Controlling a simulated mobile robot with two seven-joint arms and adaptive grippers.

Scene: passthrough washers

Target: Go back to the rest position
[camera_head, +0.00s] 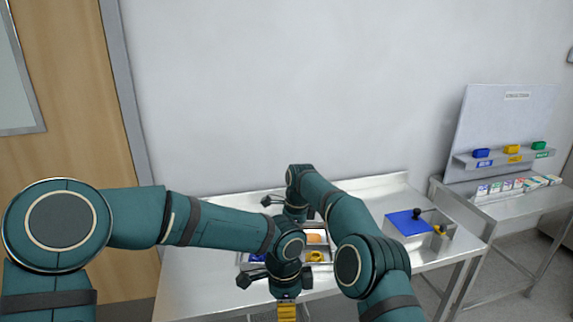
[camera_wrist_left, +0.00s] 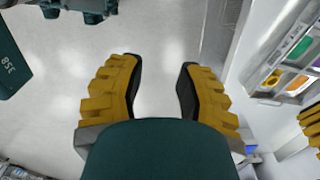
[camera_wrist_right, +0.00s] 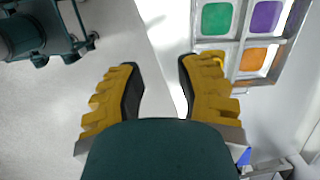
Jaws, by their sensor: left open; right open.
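My left gripper (camera_head: 287,312) hangs at the bottom middle of the head view, near the table's front side. Its yellow fingers (camera_wrist_left: 158,92) stand apart in the left wrist view, with only pale surface between them. My right arm reaches over the table; its gripper is mostly hidden behind the arms in the head view. In the right wrist view the fingers of my right gripper (camera_wrist_right: 160,88) are apart with nothing between them. The right gripper is close to the compartment tray (camera_wrist_right: 237,45).
A fixture with a blue plate (camera_head: 409,222) stands at right. A sloped board (camera_head: 505,125) with coloured bins is further right.

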